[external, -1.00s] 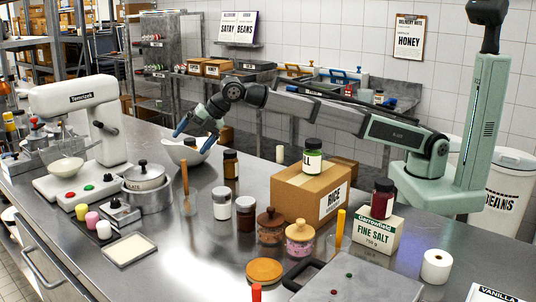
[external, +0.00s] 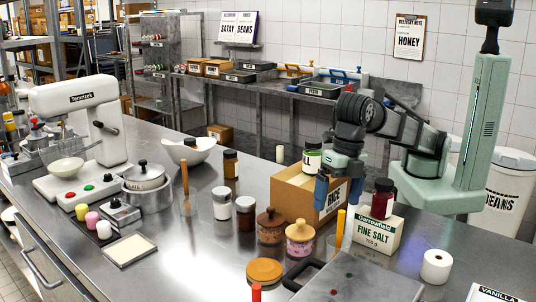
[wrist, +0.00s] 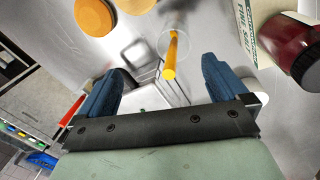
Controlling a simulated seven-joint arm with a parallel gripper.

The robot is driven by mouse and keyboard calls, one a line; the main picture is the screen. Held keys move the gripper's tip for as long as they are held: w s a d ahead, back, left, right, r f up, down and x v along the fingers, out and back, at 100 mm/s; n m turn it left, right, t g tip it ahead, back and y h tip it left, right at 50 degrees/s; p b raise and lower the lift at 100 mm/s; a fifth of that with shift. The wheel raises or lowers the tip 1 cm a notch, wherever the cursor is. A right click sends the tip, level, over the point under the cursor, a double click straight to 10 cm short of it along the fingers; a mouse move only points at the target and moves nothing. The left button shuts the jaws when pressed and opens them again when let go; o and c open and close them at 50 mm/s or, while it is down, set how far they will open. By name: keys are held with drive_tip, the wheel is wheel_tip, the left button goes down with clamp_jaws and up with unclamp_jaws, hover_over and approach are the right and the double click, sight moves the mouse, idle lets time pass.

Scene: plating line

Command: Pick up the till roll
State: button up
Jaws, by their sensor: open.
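The till roll (external: 436,266) is a short white cylinder with a dark centre hole, standing upright on the steel counter at the front right of the external view.
A fine salt box (external: 376,238) with a dark red jar (external: 382,200) on it stands between my gripper and the till roll. The rice box (external: 296,192) is behind the gripper.

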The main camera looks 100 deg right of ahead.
drive_tip(key=m+g+h, duration=0.1)
drive_tip(key=g, duration=0.1)
hover_over(439, 257)
wheel_tip(439, 257, down, 2)
drive_tip(key=f, duration=0.8)
drive_tip(key=shift+s+f, duration=0.25)
drive_tip(key=shift+s, duration=0.05)
drive_tip(key=shift+w+f, duration=0.15)
drive_tip(key=shift+f, duration=1.2)
drive_tip(key=shift+w+f, duration=0.15)
drive_tip(key=shift+f, duration=1.2)
drive_tip(key=shift+c, duration=0.2)
drive_tip(key=c, duration=1.1)
